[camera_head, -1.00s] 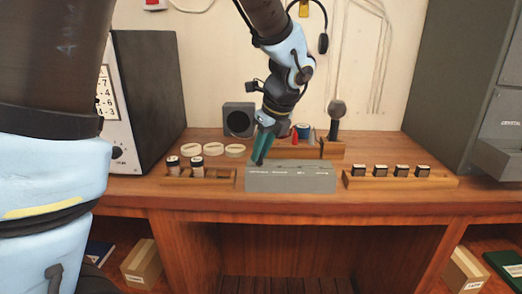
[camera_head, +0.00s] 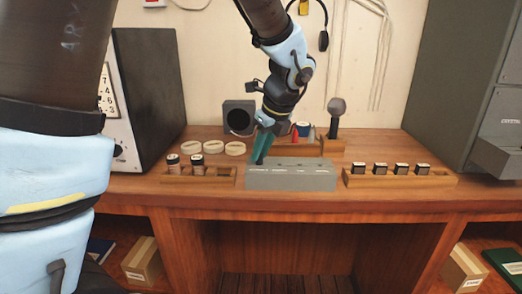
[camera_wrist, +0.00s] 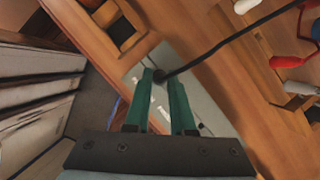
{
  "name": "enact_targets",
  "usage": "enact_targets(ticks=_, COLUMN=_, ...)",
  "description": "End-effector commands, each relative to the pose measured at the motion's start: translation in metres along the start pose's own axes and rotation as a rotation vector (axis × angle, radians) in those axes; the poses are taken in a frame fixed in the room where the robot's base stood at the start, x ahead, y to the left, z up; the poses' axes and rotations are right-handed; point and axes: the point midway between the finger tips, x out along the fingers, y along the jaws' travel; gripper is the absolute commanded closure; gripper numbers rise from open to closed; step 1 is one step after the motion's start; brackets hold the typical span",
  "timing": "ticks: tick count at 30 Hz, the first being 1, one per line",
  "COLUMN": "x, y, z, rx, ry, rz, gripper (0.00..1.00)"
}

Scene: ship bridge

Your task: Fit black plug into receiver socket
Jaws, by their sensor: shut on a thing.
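The receiver is the grey box (camera_head: 291,181) with a row of labels on its top, standing near the front of the wooden desk. My gripper (camera_head: 259,160) points down at its left end. In the wrist view, my green fingers (camera_wrist: 161,78) are shut on the black plug (camera_wrist: 160,75), a small dark piece between the tips with a black cable running to the upper right. The grey receiver (camera_wrist: 212,112) lies right beneath the fingers. The plug's lower end and the socket under it are hidden, so I cannot tell whether the plug is in a socket.
A wooden rack (camera_head: 210,182) with two dark-capped cylinders stands left of the receiver. A rack of several black-topped blocks (camera_head: 397,181) stands right. Behind are a red plug (camera_head: 295,134), a microphone (camera_head: 336,108) and a dark speaker box (camera_head: 239,119). The front desk strip is clear.

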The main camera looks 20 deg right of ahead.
Motion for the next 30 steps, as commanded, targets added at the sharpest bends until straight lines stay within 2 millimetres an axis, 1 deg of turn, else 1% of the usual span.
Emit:
enact_targets(ticks=24, x=0.0015, y=0.0001, z=-0.0006, rx=0.000, ry=0.000, rz=0.000, gripper=1.00)
enact_targets(ticks=25, x=0.0015, y=0.0001, z=-0.0006, rx=0.000, ry=0.000, rz=0.000, gripper=0.74)
enact_targets(ticks=30, x=0.0015, y=0.0001, z=-0.0007, rx=0.000, ry=0.000, rz=0.000, gripper=0.55)
